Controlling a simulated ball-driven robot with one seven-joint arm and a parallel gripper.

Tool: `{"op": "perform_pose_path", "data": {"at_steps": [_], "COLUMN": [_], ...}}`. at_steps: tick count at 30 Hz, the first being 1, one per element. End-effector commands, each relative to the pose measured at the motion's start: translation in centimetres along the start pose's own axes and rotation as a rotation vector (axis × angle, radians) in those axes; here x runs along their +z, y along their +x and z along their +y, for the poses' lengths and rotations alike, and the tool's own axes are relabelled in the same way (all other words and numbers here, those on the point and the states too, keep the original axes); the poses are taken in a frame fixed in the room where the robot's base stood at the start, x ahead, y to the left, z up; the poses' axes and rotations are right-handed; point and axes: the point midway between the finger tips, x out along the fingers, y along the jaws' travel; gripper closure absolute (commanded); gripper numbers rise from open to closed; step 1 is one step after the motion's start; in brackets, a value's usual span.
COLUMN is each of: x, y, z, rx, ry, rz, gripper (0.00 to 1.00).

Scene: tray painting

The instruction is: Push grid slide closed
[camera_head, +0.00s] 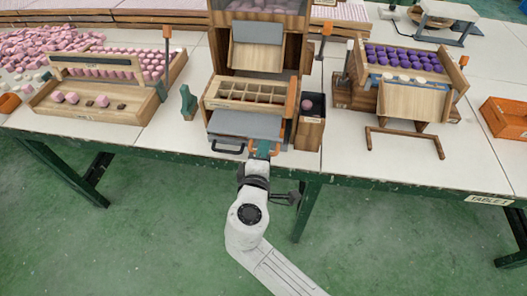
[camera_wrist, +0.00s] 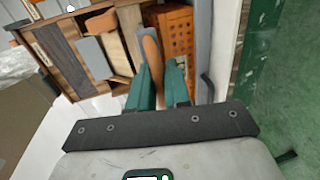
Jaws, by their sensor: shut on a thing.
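The wooden station stands at the table's front edge in the head view, with a grid slide (camera_head: 245,92) of small compartments across its front. In the wrist view an orange lattice (camera_wrist: 176,32) shows beside the fingers; I cannot tell if it is the same grid. A grey plate (camera_head: 245,124) juts out below the grid, with a black handle (camera_head: 228,149). My gripper (camera_head: 264,149) is at the station's front, right of this handle. In the wrist view its green fingers (camera_wrist: 160,80) are shut on an orange-brown handle (camera_wrist: 151,52). The handle's lower end is hidden between the fingers.
A dark-lined wooden box (camera_head: 311,108) stands just right of the station. A green stand (camera_head: 188,101) is to its left. Trays of pink pieces (camera_head: 110,90) and purple pieces (camera_head: 402,58) flank it. A brown bracket (camera_head: 403,133) lies at the right front.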

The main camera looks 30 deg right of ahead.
Motion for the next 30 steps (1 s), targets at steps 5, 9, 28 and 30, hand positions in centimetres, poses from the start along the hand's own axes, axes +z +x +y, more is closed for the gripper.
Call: {"op": "perform_pose_path", "data": {"at_steps": [5,9,28,30], "x": [0.0,-0.1,-0.1,-0.1], "y": [0.8,3.9,9.1,9.1], "z": [0.0,0.6,2.0,2.0], "rx": [-0.001,0.001,-0.001,0.000], "ry": [0.000,0.003,0.001,0.001], "rz": [-0.001,-0.002,0.004,0.003], "gripper": [1.00,1.00,0.82,0.75]}}
